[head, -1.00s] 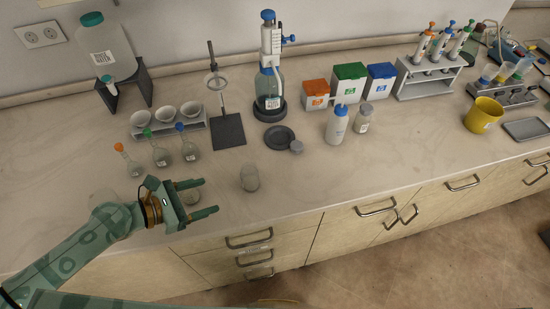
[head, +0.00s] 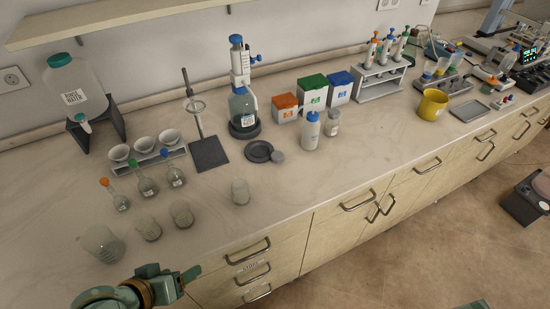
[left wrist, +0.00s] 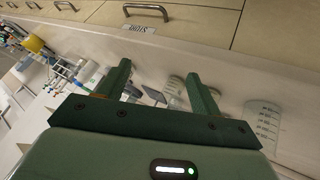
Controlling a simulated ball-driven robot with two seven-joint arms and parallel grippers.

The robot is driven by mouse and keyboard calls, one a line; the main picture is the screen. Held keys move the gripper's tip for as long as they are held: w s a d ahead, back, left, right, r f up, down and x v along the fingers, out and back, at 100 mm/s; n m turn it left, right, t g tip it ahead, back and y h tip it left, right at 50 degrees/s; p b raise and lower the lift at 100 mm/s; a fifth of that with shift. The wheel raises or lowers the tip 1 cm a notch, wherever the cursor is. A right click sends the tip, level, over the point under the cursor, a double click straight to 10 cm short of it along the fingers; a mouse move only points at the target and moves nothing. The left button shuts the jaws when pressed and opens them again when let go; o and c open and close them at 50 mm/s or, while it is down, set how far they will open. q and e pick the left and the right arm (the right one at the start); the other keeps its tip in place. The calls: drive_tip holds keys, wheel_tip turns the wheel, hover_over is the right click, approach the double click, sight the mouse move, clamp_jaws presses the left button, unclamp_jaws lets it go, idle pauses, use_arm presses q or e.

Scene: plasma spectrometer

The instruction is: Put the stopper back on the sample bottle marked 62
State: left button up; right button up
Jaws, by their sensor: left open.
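A pale, grey-topped bottle (head: 332,122) with a label stands at mid-counter; its number is too small to read, so I cannot tell if it is 62. A small grey stopper-like piece (head: 278,157) lies on the counter beside a dark round dish (head: 259,151). My left gripper (head: 185,280) is in front of the counter's front edge at lower left, well away from both. In the left wrist view its two fingers (left wrist: 159,70) are apart with nothing between them.
Beakers (head: 102,243) stand at the front left, near stoppered flasks (head: 144,184). A squeeze bottle (head: 311,130) stands beside the pale bottle, with coloured boxes (head: 313,93) behind. A dispenser bottle (head: 242,108) and ring stand (head: 208,153) are farther back.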

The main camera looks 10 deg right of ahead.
use_arm(q)
drive_tip(key=s+a+f+m+y+b, duration=0.1)
drive_tip(key=s+a+f+m+y, duration=0.15)
drive_tip(key=a+y, duration=0.2)
drive_tip(key=s+a+f+m+y, duration=0.1)
drive_tip(key=a+f+m+y, duration=0.25)
drive_tip(key=a, duration=0.25)
drive_tip(key=s+d+f+g+h+b, duration=0.15)
drive_tip(key=s+f, duration=0.25)
drive_tip(key=f, duration=0.7)
drive_tip(key=s+d+f+g+h+b, duration=0.15)
drive_tip(key=s+f, duration=0.25)
drive_tip(key=f, duration=0.8)
drive_tip(key=s+a+f+n+g+b, duration=0.1)
drive_tip(key=s+f+n+g+b, duration=0.1)
drive_tip(key=s+f, duration=1.1)
drive_tip(key=s, duration=0.3)
drive_tip(key=shift+s+f+n+g+h, duration=0.25)
drive_tip(key=shift+s+n+g+h, duration=0.05)
drive_tip(key=shift+s+n+g, duration=0.1)
use_arm(e)
wheel_tip(320, 180, down, 6)
drive_tip(key=s, duration=0.1)
drive_tip(key=shift+s+a+f, duration=0.1)
